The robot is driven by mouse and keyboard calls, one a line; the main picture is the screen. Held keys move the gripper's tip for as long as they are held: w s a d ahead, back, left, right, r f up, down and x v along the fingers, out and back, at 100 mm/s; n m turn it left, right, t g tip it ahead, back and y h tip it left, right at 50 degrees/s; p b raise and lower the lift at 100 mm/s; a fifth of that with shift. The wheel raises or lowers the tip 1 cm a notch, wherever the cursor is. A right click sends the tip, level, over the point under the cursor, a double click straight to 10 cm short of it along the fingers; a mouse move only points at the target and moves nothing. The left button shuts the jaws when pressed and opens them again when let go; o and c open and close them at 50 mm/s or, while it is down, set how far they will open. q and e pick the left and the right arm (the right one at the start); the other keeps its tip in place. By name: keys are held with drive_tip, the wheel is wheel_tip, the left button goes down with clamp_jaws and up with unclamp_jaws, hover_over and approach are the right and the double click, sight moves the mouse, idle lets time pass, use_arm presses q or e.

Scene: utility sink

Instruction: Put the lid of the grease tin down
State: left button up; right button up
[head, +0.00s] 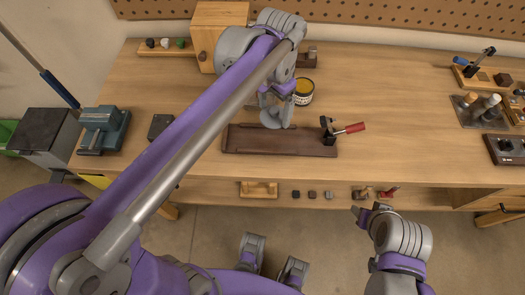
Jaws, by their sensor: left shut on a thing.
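The grease tin (303,99) stands open on the workbench, with yellow grease showing at its top and a pale label on its side. My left gripper (276,98) is just left of the tin and shut on the lid (272,119), a grey disc. The lid shows tilted in front of the gripper, over the back part of a dark wooden board; whether it touches the board I cannot tell. My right gripper (370,213) is low at the right, in front of the bench and away from the tin; its jaw opening is unclear.
The dark board (285,146) carries a red-handled clamp (345,129) at its right end. A wooden box (222,25) stands behind my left arm. A blue vise (103,128) is at the left. Tool racks (482,110) fill the right end. Bench right of the tin is clear.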

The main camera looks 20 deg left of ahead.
use_arm(q)
drive_tip(key=f, duration=0.6)
drive_tip(key=shift+w+f, duration=0.2)
drive_tip(key=shift+w, duration=0.05)
drive_tip(key=shift+s+f+b, duration=0.1)
drive_tip(key=shift+f+b, duration=0.3)
drive_tip(key=shift+f, duration=1.55)
drive_tip(key=shift+f, duration=0.1)
drive_tip(key=o, duration=1)
